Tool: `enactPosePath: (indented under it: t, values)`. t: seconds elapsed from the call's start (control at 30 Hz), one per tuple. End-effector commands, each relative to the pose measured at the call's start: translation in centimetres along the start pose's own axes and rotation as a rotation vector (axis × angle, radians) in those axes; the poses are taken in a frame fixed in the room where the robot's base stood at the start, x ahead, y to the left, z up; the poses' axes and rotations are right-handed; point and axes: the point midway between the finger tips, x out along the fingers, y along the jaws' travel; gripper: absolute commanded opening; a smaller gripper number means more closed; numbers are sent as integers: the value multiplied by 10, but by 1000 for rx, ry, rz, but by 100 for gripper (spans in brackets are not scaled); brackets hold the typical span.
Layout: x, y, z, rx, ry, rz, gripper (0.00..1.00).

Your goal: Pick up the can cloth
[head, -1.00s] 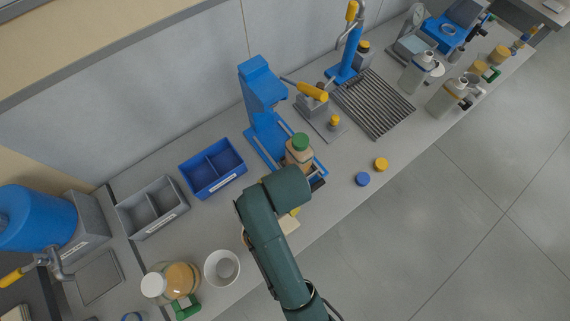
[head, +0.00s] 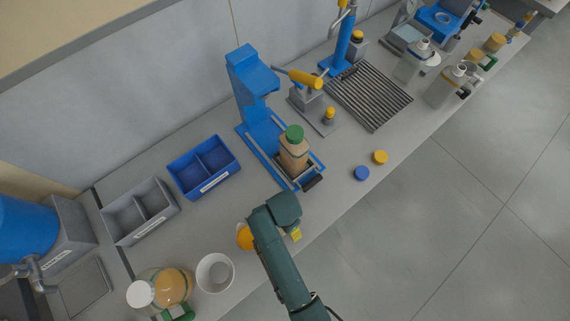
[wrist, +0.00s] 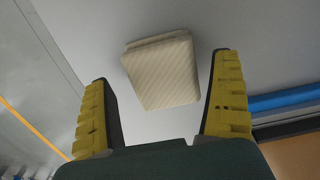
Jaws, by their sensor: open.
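The can cloth (wrist: 160,72) is a folded, cream, finely striped pad lying flat on the grey bench. In the wrist view it lies ahead of my gripper (wrist: 163,78), between the two yellow-padded fingers. The fingers are open, with clear space on both sides of the cloth, and do not touch it. In the head view my arm hides the cloth, and only a bit of yellow finger shows beside my wrist.
A blue stand (head: 264,118) holds a green-capped bottle (head: 293,149) behind my arm. A white cup (head: 215,273) and a white-lidded jar (head: 165,288) stand to the left. An orange thing (head: 244,236) shows beside my wrist. Blue (head: 361,173) and yellow (head: 380,157) caps lie right.

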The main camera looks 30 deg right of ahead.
Motion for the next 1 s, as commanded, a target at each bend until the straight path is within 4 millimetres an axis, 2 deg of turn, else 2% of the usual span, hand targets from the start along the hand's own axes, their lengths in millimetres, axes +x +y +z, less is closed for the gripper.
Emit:
enactPosePath:
  t: [0.1, 0.33, 0.6, 0.7, 0.9, 1.0]
  values:
    - [14, -1, 0, 0, 1, -1, 94]
    - [14, -1, 0, 0, 1, -3, 92]
    - [14, -1, 0, 0, 1, -3, 41]
    - [14, -1, 0, 0, 1, -3, 25]
    - [12, -1, 0, 0, 1, -4, 25]
    - [0, -2, -1, 0, 2, -7, 25]
